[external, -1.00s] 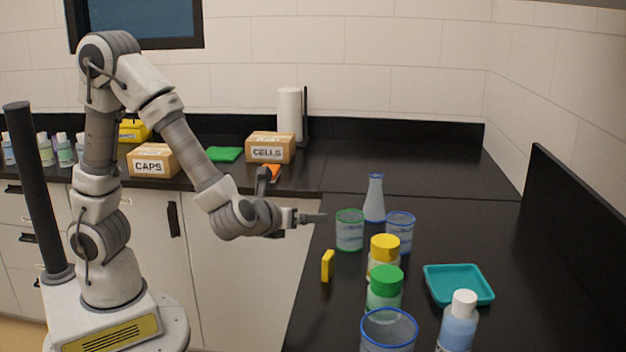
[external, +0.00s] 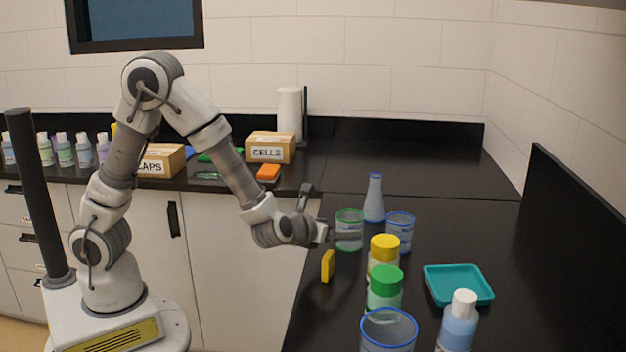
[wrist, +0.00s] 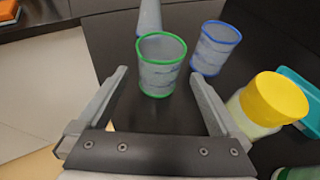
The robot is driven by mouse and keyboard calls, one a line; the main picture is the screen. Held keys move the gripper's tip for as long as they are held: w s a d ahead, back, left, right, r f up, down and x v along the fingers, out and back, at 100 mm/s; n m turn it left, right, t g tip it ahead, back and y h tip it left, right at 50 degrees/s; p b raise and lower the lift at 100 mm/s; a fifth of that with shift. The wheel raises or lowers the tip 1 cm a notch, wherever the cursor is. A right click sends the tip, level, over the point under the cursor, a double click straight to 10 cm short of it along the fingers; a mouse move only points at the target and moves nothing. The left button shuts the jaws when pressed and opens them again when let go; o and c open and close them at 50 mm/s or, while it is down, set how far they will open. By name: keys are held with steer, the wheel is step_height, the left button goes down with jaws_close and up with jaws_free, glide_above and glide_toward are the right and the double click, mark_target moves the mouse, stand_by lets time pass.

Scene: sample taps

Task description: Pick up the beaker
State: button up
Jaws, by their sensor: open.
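A clear beaker with a green rim (external: 349,243) stands upright on the black counter, and it also shows in the wrist view (wrist: 161,78). My gripper (external: 356,237) is open and low at this beaker's left side. In the wrist view my gripper's (wrist: 158,74) two fingers point at the beaker, with its lower part between and just ahead of the tips. I see no contact. A blue-rimmed beaker (external: 400,235) stands to its right, also in the wrist view (wrist: 214,48). Another blue-rimmed beaker (external: 388,333) stands at the front, cut off by the frame.
A blue flask (external: 374,200) stands behind the green-rimmed beaker. A yellow-capped bottle (external: 384,247) stands close on the right, with a green-capped bottle (external: 385,281) in front. A yellow block (external: 328,266), teal tray (external: 458,297) and white-capped bottle (external: 459,322) share the counter. The back right is clear.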

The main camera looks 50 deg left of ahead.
mark_target(343, 225)
steer(key=x, duration=0.5)
steer(key=shift+w+a, duration=0.1)
steer(key=shift+w, duration=0.05)
steer(key=shift+r, duration=0.1)
steer(key=c, duration=1.2)
steer(key=shift+o, duration=0.2)
steer(key=shift+r, duration=0.15)
